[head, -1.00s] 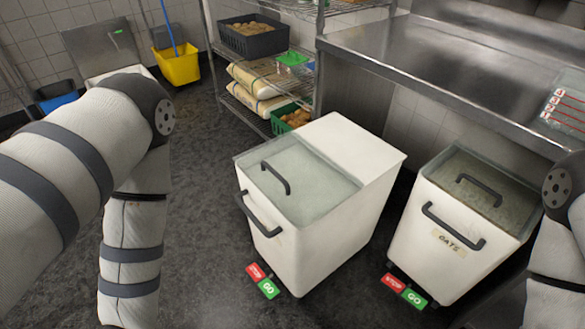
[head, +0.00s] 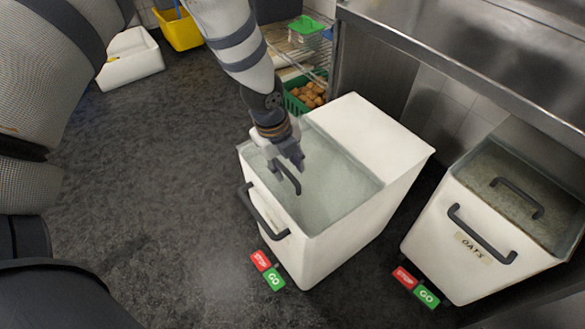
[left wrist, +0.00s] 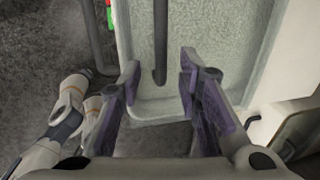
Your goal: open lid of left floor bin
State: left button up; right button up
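The left floor bin (head: 330,265) is a white box with a white rear top and a clear front lid (head: 345,190), which lies shut. A dark lid handle (head: 287,177) stands on the lid. My left gripper (head: 288,166) is above the lid at this handle and partly covers it. In the left wrist view my left gripper (left wrist: 159,78) has its fingers spread, with the lid handle (left wrist: 160,45) in line between the fingertips. I cannot tell whether the fingers touch it. My right gripper is not in view.
A dark front handle (head: 262,212) juts from the bin's face, above red and green STOP/GO pedals (head: 267,270). The oats bin (head: 475,245) stands at right. A steel counter (head: 470,60) and a shelf with a green crate (head: 300,97) are behind.

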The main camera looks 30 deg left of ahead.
pick_arm(q)
jog(key=shift+w+d+f, duration=0.1)
jog(key=shift+w+f, duration=0.05)
jog(key=shift+f, duration=0.4)
jog(key=shift+w+f, duration=0.1)
jog(key=shift+f, duration=0.45)
grip_shut()
